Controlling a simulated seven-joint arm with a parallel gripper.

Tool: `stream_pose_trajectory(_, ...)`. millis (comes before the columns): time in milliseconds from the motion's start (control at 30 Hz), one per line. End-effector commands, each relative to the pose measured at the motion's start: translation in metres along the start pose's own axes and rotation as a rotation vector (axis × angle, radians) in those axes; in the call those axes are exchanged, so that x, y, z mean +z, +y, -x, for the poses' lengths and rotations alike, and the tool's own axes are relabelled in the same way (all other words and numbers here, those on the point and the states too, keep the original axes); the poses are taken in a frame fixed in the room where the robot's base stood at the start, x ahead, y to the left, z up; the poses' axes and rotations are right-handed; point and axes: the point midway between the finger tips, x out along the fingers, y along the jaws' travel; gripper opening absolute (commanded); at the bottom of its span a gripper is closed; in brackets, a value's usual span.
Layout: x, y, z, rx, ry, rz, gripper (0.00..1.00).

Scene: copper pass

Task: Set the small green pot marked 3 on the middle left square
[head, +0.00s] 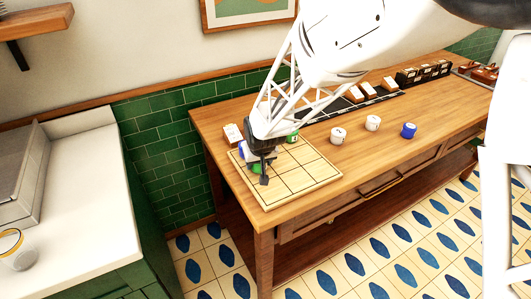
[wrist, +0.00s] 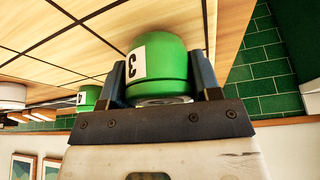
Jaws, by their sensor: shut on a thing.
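The small green pot marked 3 (wrist: 165,60) is between the two fingers of my gripper (wrist: 158,82) in the wrist view, with its white label facing left. I cannot tell whether the pot touches the board. The board's squares are marked by dark lines. Another green pot (head: 292,136) stands at the board's far side; a green pot with a label (wrist: 88,97) also shows in the wrist view.
A blue-and-white pot (head: 242,148) is close to the left of my gripper. Two white pots (head: 338,135) (head: 372,123) and a blue pot (head: 408,130) stand on the table right of the board. The board's near and right squares look clear.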

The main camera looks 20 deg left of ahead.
Motion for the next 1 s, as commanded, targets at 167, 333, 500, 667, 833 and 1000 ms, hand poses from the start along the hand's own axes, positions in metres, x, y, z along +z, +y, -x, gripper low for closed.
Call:
stream_pose_trajectory(167, 0.003, 0.0, -0.0077, 0.0, 0.001, 0.0, 0.3)
stream_pose_trajectory(333, 0.003, 0.0, -0.0076, 0.0, 0.001, 0.0, 0.3)
stream_pose_trajectory(500, 0.0038, 0.0, -0.0094, 0.0, 0.001, 0.0, 0.3)
stream_pose_trajectory(667, 0.0043, 0.0, -0.0104, 0.0, 0.0, 0.0, 0.71)
stream_pose_trajectory(833, 0.0044, 0.0, -0.0105, 0.0, 0.0, 0.0, 0.83)
stream_pose_trajectory(1000, 0.0043, 0.0, -0.0103, 0.0, 0.0, 0.0, 0.83)
